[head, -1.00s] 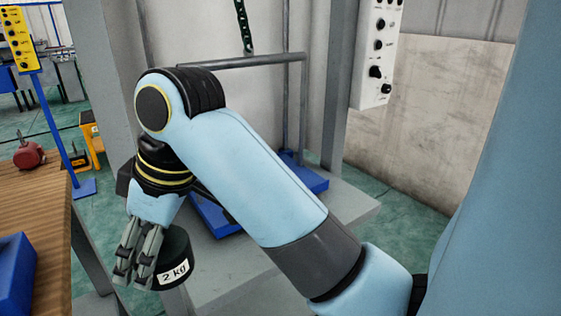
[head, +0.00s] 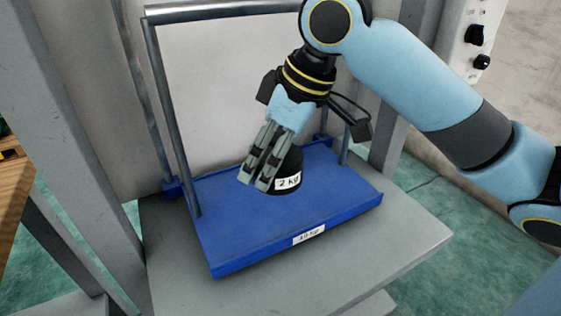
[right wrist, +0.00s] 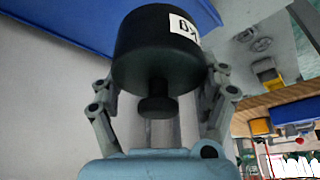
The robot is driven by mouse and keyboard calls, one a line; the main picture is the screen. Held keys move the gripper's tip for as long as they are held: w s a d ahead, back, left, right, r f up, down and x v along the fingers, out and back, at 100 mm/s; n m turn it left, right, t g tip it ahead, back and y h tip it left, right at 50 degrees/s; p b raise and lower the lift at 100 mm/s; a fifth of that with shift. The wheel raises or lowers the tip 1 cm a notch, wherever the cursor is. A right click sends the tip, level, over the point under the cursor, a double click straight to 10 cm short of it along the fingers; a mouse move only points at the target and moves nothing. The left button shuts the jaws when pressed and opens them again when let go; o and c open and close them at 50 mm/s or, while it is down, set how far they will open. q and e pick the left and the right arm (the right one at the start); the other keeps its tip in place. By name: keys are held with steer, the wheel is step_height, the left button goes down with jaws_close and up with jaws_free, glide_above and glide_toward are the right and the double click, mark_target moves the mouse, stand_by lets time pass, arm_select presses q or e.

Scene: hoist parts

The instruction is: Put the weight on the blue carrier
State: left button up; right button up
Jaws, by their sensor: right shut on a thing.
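The weight (head: 289,167) is a black cylinder with a white "2 KG" label. My right gripper (head: 255,182) is shut on it, with the fingers pointing down. In the right wrist view the weight (right wrist: 155,45) and its narrower knob are between the two fingers. The blue carrier (head: 235,235) is a flat blue platform with a label on its front edge and grey upright rods. The weight is over the middle of the carrier, upright or nearly so. I cannot tell whether its base touches the platform. My left gripper is not in view.
The carrier is above a grey base plate (head: 410,240) in a grey frame (head: 50,130). Grey rods and a crossbar (head: 215,8) rise behind it. A control box with black knobs (head: 475,38) is at the upper right. A wooden table (head: 12,190) shows at the left.

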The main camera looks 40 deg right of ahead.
mark_target(297, 155)
steer(key=shift+s+d+f+b, duration=0.3)
steer(key=shift+s+d+b, duration=0.4)
steer(key=shift+s, duration=0.1)
steer(key=shift+s+d+f+b, duration=0.1)
steer(key=shift+s+d+b, duration=0.1)
steer(key=shift+s+b, duration=0.25)
steer(key=shift+s, duration=0.35)
steer(key=shift+w+d+f, duration=0.15)
steer(key=w+d+f+b, duration=0.1)
steer(key=w+f, duration=0.1)
steer(key=w, duration=0.1)
steer(key=w+d+f+b, duration=0.1)
steer(key=w+d+f, duration=0.1)
steer(key=w, duration=0.1)
steer(key=w+d+f+b, duration=0.2)
steer(key=w, duration=0.2)
steer(key=shift+f, duration=0.3)
steer(key=shift+f+b, duration=0.65)
steer(key=shift+f, duration=1.35)
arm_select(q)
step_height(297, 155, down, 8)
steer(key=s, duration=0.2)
arm_select(e)
steer(key=o, duration=1.7)
steer(key=shift+s+f, duration=0.1)
steer(key=shift+s, duration=0.05)
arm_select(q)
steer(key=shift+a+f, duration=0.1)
